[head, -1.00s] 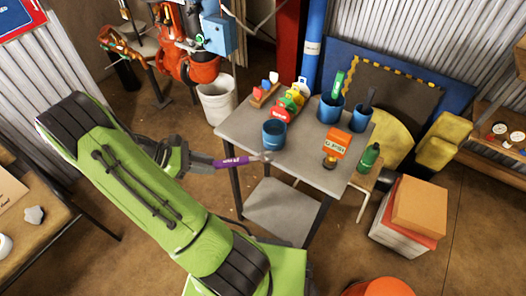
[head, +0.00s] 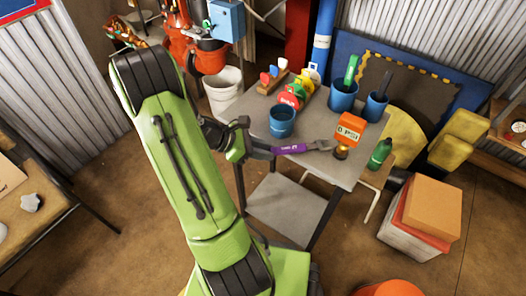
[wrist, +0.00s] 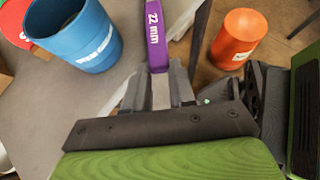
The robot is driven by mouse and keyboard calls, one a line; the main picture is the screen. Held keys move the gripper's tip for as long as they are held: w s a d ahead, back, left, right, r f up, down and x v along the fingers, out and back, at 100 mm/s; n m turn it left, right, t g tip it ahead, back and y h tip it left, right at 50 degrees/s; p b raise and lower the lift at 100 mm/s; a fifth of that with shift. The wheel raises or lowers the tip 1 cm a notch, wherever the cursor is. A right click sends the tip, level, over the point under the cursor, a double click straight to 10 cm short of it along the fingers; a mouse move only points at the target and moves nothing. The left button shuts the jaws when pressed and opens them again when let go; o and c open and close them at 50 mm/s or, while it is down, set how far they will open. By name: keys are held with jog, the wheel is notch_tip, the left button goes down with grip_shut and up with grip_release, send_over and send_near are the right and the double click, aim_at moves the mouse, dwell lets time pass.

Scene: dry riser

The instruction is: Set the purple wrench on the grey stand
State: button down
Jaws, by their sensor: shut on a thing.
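The purple wrench (head: 291,149) has a grey open jaw at its far end and points right in the head view. My gripper (head: 262,148) is shut on its near end, and the wrist view shows the purple handle marked "22 mm" (wrist: 156,35) running away from the fingers (wrist: 160,90). The grey stand (head: 333,168) is a table with a flat top and a lower shelf (head: 287,210). The wrench is over the near part of the top, close to its front edge. I cannot tell whether it touches the top.
On the stand are a blue cup (head: 282,122) close behind the wrench, an orange "0 PSI" gauge (head: 350,129) by its jaw, two blue tool cups (head: 343,97) and coloured items (head: 291,96) behind. A green bottle (head: 380,154) is at the right. An orange bucket (wrist: 238,38) stands below.

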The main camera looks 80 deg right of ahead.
jog(key=c, duration=0.9)
grip_release()
jog(key=shift+c, duration=0.2)
jog(key=p+v, duration=0.5)
jog(key=v, duration=0.7)
jog(key=shift+r, duration=0.1)
